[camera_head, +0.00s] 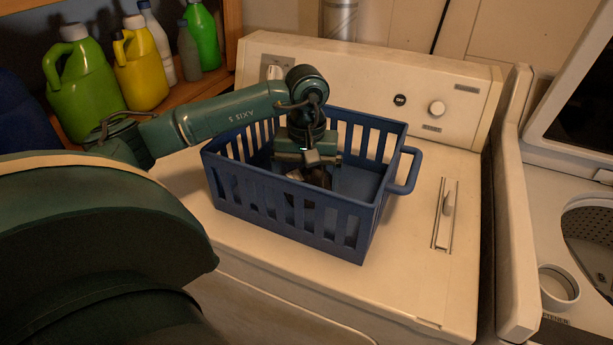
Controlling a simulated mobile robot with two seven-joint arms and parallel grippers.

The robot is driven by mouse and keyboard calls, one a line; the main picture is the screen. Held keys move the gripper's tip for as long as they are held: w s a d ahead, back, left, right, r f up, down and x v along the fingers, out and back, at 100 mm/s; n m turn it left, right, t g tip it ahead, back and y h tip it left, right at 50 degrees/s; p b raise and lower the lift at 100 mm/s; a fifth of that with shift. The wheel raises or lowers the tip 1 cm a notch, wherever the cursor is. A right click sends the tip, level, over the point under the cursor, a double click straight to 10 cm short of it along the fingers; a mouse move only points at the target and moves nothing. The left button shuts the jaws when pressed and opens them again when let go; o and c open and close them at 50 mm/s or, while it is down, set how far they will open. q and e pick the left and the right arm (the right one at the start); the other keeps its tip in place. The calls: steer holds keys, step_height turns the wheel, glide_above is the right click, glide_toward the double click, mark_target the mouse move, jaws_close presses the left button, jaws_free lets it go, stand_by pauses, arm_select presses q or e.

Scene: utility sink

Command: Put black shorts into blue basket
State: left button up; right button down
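The blue basket (285,215) stands upright on the flat top of the white machine, with slotted walls and a handle at its right end. My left gripper (312,180) reaches down inside the basket, near its middle, below the rim. A small dark patch shows at its fingers; I cannot tell whether it is the black shorts or part of the gripper. The front wall partly hides the fingertips, so whether they are open or shut is unclear. The black shorts are not clearly visible elsewhere. My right gripper is not in view.
The white machine (420,270) has free top surface right of the basket and a control panel (390,85) behind. Green (80,80) and yellow (140,65) bottles stand on a wooden shelf at the back left. An open washer (590,225) is at the right.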

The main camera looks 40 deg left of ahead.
mark_target(307, 173)
arm_select(q)
steer(key=shift+f, duration=0.1)
steer(key=o, duration=0.7)
step_height(307, 173, up, 12)
steer(key=shift+r, duration=0.15)
stand_by(0.5)
